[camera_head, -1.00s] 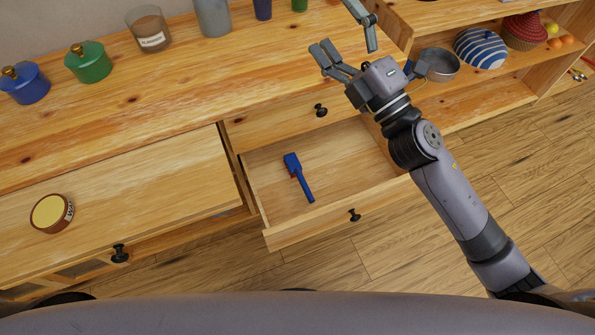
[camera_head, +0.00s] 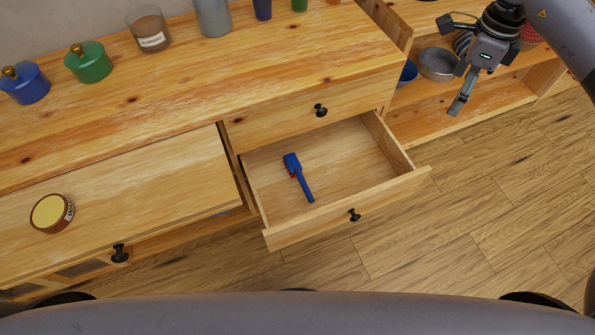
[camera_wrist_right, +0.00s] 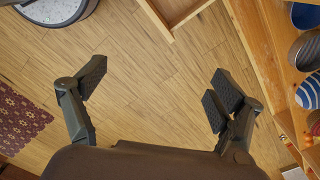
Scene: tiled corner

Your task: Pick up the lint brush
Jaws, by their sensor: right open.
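The blue lint brush (camera_head: 299,178), with a little red at its side, lies in the open drawer (camera_head: 335,219), its head toward the back left and its handle toward the front. My right gripper (camera_head: 453,64) is open and empty, up and to the right of the drawer, in front of the shelf. In the right wrist view my right gripper (camera_wrist_right: 158,85) has its fingers spread over bare floor. The brush does not show in that view. My left gripper is not in view.
Blue (camera_head: 27,84) and green (camera_head: 88,62) pots and a glass (camera_head: 149,29) stand on the top. A metal bowl (camera_head: 438,65) sits in the shelf.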

